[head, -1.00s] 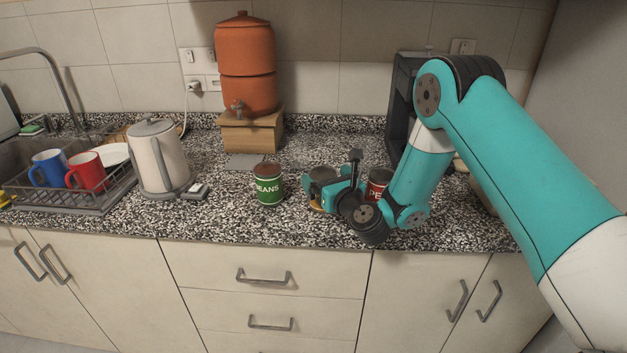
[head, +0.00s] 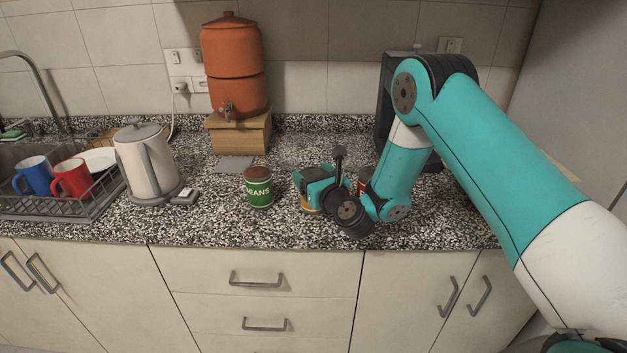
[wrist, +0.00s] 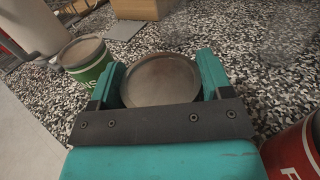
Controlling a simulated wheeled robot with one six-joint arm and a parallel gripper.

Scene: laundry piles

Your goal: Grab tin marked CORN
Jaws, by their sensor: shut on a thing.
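A tin stands on the counter between my jaws. Its round grey lid (wrist: 160,80) shows in the wrist view, and a yellow-orange strip of its side (head: 309,209) shows low under my gripper in the head view. Its label is hidden, so I cannot read its marking. My gripper (wrist: 158,84) is shut on this tin, one finger on each side; it also shows in the head view (head: 316,184). A green tin marked BEANS (head: 258,188) stands just left, apart from my gripper. A red tin (wrist: 298,153) stands at right, mostly hidden behind my arm in the head view.
A kettle (head: 146,165) and a dish rack (head: 88,205) with mugs stand at left. A terracotta water filter (head: 236,70) on a wooden stand (head: 240,135) is behind the BEANS tin. A dark appliance (head: 388,100) is behind my arm. The counter in front is clear.

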